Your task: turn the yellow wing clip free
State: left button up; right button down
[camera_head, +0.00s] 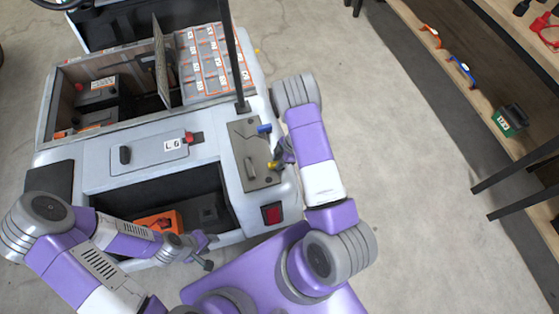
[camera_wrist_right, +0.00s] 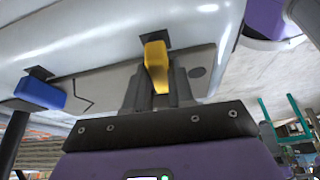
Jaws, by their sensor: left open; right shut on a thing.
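The yellow wing clip (camera_head: 271,166) sits at the edge of the grey plate (camera_head: 243,140) on the cart's right rear corner. It also shows in the right wrist view (camera_wrist_right: 156,55), where its upper part stands out from a dark slot. My right gripper (camera_head: 277,160) is shut on it, one finger on each side; the right wrist view shows the two fingers (camera_wrist_right: 156,90). A blue clip (camera_head: 264,128) sits farther along the same plate, apart from the gripper, and also in the right wrist view (camera_wrist_right: 40,94). My left gripper (camera_head: 207,264) is open, low beside the cart's rear.
A dark post (camera_head: 234,55) rises from the cart near the blue clip. An open bay (camera_head: 213,180) in the cart's rear holds an orange item (camera_head: 158,222). A shelf (camera_head: 455,90) with tools stands at the right. The floor between cart and shelf is clear.

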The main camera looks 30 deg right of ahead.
jog(key=shift+s+m+t+p, duration=0.1)
jog(key=shift+m+t+p, duration=0.2)
jog(key=shift+m+p, duration=0.55)
jog(key=shift+f+m+t+h, duration=0.1)
jog(key=shift+m+t+h, duration=0.25)
jog(key=shift+m, duration=0.7)
jog(key=shift+m+b, duration=0.35)
jog(key=shift+m, duration=0.15)
jog(key=shift+f+m+t+h+b, duration=0.15)
jog(key=shift+m+t+h+b, duration=0.25)
jog(key=shift+m+b, duration=0.4)
jog(key=m+h+b, duration=0.1)
jog(key=m+b, duration=0.1)
jog(key=m+h+b, duration=0.1)
jog(key=m+b, duration=0.2)
jog(key=shift+f+m+t, duration=0.1)
jog(key=shift+m+t, duration=0.2)
jog(key=shift+t, duration=0.05)
jog(key=shift+d+m+h+b, duration=0.1)
jog(key=shift+m+h+b, duration=0.35)
jog(key=shift+m+b, duration=0.55)
jog(key=shift+d+m+h, duration=0.1)
jog(key=shift+m+h, duration=0.4)
jog(key=shift+m, duration=1.1)
